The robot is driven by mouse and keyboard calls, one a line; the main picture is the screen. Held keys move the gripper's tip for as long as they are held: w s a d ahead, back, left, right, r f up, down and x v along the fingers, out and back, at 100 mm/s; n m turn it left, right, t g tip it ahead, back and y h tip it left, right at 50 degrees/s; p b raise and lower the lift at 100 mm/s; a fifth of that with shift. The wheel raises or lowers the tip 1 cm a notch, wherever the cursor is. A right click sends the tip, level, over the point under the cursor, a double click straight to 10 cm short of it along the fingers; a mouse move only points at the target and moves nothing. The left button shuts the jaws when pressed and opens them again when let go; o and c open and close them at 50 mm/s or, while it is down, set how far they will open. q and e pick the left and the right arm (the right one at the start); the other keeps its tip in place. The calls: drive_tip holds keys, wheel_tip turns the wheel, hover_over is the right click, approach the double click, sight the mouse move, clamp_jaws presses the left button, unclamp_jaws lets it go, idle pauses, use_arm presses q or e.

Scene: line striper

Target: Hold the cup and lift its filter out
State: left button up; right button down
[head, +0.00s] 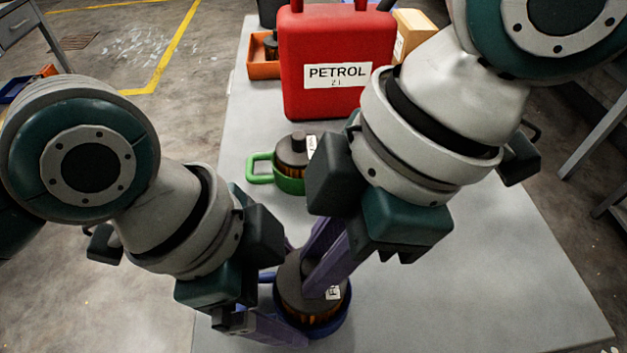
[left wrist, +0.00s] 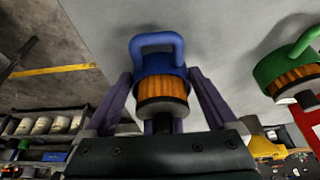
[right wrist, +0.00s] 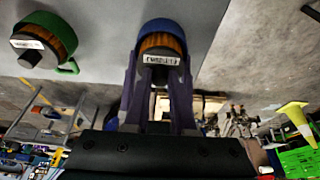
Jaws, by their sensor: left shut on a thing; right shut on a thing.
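A blue cup (head: 327,326) stands on the grey table with a round filter (head: 293,283) in it. The filter has orange pleats, a dark top and a white label, and its pleats show above the cup's rim. My left gripper (head: 288,302) is shut on the cup, with purple fingers on either side of it; the left wrist view shows the cup's handle (left wrist: 157,40) clear of the fingers. My right gripper (head: 316,274) comes down from above and is shut on the filter's top; the right wrist view shows the label (right wrist: 161,60) between its fingers. The filter's top knob is mostly hidden.
A green cup (head: 260,177) with another filter (head: 294,150) stands behind the blue one. A red petrol can (head: 335,60), an orange bin (head: 262,66) and a yellowish box (head: 414,32) stand at the back. The table's right side (head: 500,270) is clear.

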drive_tip(key=shift+r, duration=2.4)
use_arm(q)
drive_tip(key=o, duration=1)
drive_tip(key=shift+o, duration=0.2)
